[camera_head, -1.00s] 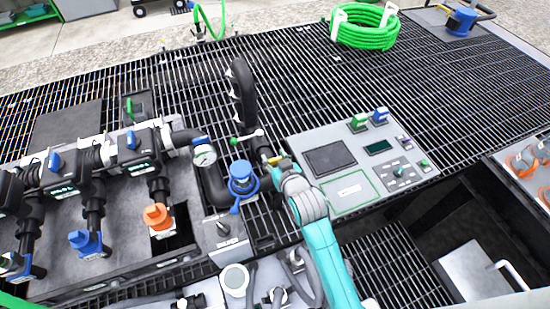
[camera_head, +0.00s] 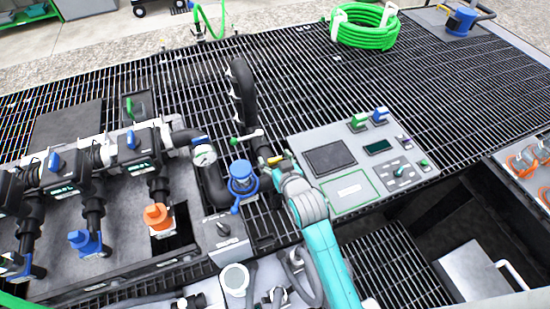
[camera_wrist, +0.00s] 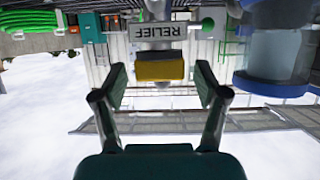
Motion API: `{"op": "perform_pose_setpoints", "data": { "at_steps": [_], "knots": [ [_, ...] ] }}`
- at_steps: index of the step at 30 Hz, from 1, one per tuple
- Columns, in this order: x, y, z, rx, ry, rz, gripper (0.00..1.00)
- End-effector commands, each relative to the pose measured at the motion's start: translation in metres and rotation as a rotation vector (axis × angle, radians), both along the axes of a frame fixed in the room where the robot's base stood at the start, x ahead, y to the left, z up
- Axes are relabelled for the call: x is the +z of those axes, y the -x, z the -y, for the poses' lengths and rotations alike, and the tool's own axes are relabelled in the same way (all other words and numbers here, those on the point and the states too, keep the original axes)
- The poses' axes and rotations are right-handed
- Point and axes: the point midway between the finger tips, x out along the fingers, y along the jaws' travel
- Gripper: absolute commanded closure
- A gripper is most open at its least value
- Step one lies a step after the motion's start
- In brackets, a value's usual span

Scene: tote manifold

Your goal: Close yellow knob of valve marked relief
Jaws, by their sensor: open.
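The yellow knob (camera_wrist: 160,69) shows in the wrist view, just below a grey plate marked RELIEF (camera_wrist: 158,31), whose text is upside down. My gripper (camera_wrist: 160,75) is open, with one finger on each side of the knob. A gap shows between each finger and the knob; I cannot tell how deep the knob is between them. In the head view a small part of the yellow knob (camera_head: 275,160) shows at the end of my arm, and my gripper's fingers are mostly hidden there.
A grey control panel (camera_head: 350,205) lies to the right. A pressure gauge (camera_head: 204,155) and black hose (camera_head: 240,95) are close by.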

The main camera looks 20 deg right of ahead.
Motion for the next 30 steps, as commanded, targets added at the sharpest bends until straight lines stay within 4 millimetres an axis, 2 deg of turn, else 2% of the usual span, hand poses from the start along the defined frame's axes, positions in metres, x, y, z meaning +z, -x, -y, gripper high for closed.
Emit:
{"op": "perform_pose_setpoints", "data": {
  "at_steps": [5, 12, 18, 24, 30],
  "knots": [
    [0.009, 0.025, 0.0, 0.0, 0.0, -0.001, 0.27],
    [0.027, 0.07, -0.001, 0.0, 0.0, -0.002, 0.27],
    [0.038, 0.096, -0.001, 0.0, 0.0, -0.002, 0.27],
    [0.043, 0.106, -0.002, 0.0, 0.0, -0.001, 0.27],
    [0.043, 0.107, -0.002, 0.0, 0.0, -0.001, 0.27]
  ]
}}
